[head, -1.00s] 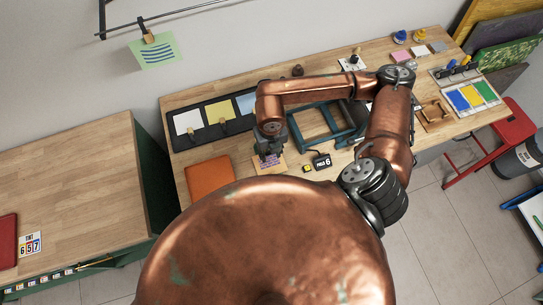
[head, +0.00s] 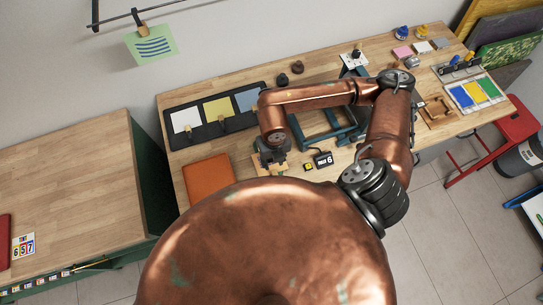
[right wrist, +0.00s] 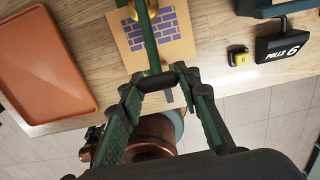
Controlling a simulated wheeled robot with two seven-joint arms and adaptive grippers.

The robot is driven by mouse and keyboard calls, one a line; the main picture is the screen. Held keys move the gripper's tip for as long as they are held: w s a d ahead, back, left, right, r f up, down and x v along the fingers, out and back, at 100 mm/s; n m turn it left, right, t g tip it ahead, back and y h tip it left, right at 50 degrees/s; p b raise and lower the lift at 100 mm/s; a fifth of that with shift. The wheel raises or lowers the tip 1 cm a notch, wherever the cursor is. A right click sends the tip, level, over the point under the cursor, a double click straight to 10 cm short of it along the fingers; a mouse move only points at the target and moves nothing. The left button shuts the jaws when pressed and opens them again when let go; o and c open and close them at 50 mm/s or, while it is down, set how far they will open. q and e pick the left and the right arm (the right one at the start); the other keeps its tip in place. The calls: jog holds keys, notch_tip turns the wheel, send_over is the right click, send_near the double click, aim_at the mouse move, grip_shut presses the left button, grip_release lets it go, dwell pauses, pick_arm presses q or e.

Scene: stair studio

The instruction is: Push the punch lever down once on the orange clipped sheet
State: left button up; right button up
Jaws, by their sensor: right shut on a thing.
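An orange sheet with a blue brick pattern (right wrist: 180,50) lies on the wooden bench in the right wrist view. A green lever bar (right wrist: 149,45) crosses over it and ends in a dark crosswise handle (right wrist: 157,81). My right gripper (right wrist: 160,86) is shut on this handle, one green finger at each side. In the head view my right gripper (head: 271,158) is low over the bench, hiding most of the sheet. A brass-coloured part (right wrist: 141,12) sits at the sheet's far edge. My left gripper is not in view.
An orange tray (head: 209,180) lies left of the sheet. To its right are a yellow button (right wrist: 239,59) and a black counter (right wrist: 288,45) reading "PULLS 6". A teal frame (head: 300,138) stands behind. A dark rack with coloured sheets (head: 198,136) is at the back left.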

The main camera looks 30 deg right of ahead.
aim_at(273, 173)
jog(key=shift+s+a+f+b, duration=0.1)
jog(key=shift+s+f+b, duration=0.3)
jog(key=shift+f+b, duration=0.35)
jog(key=shift+s+a+f+b, duration=0.1)
jog(key=shift+s+f+b, duration=0.25)
jog(key=shift+f+b, duration=0.4)
jog(key=shift+c, duration=0.4)
jog(key=shift+f, duration=0.35)
jog(key=shift+w+a+f+b, duration=0.1)
jog(key=shift+a+f+b, duration=0.2)
jog(key=shift+b, duration=0.1)
